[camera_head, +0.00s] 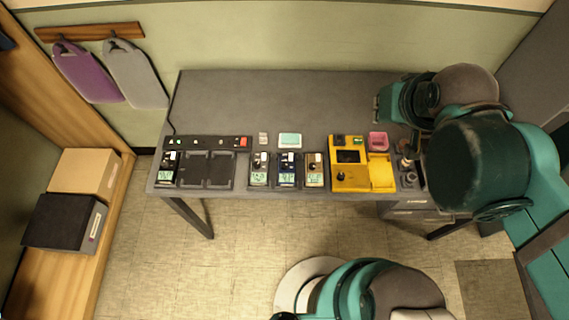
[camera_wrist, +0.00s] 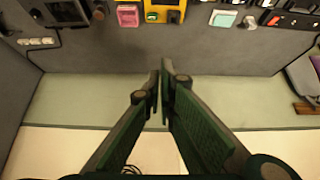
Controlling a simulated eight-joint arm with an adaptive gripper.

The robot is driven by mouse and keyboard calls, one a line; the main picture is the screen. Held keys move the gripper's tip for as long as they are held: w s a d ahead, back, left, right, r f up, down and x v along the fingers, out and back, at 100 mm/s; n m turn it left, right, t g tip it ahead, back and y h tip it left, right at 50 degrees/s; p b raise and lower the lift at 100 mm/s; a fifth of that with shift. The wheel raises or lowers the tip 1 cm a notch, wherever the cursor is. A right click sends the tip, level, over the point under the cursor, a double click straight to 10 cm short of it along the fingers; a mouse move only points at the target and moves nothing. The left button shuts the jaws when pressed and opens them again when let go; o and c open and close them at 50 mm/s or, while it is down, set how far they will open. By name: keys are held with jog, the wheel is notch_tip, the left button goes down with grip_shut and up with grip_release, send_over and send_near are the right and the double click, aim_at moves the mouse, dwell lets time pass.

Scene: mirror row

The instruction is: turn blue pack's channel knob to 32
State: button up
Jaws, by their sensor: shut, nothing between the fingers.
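A row of three small radio packs with lit green displays stands on the desk in the head view. The middle one (camera_head: 287,171) looks dark blue and I take it for the blue pack. Its channel knob and the number shown are too small to read. My gripper (camera_wrist: 161,72) shows in the wrist view, shut and empty, its fingertips together above the back of the desk and the wall. It is apart from the packs. In the head view my arm hides most of the desk's right end, and I cannot make out the fingertips there.
A charger tray (camera_head: 208,170) with another dark pack (camera_head: 168,168) stands left of the row. A yellow unit (camera_head: 350,178) stands close on the right, with a pink block (camera_head: 378,141) behind. A pale teal block (camera_head: 290,140) lies behind the packs. The back of the desk (camera_head: 270,100) is clear.

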jog(key=o, duration=0.7)
jog(key=shift+a, duration=0.1)
jog(key=shift+o, duration=0.5)
jog(key=shift+w+a+f+g, duration=0.35)
jog(key=shift+a+f, duration=0.1)
jog(key=shift+a, duration=0.2)
jog(key=n+g, duration=0.2)
jog(key=g, duration=0.5)
send_over(284, 165)
jog(key=shift+t, duration=0.25)
jog(key=shift+f+p, duration=0.4)
jog(key=shift+f, duration=8.65)
jog(key=shift+f, duration=0.1)
jog(key=shift+f+b, duration=0.9)
jog(key=shift+f, duration=2.9)
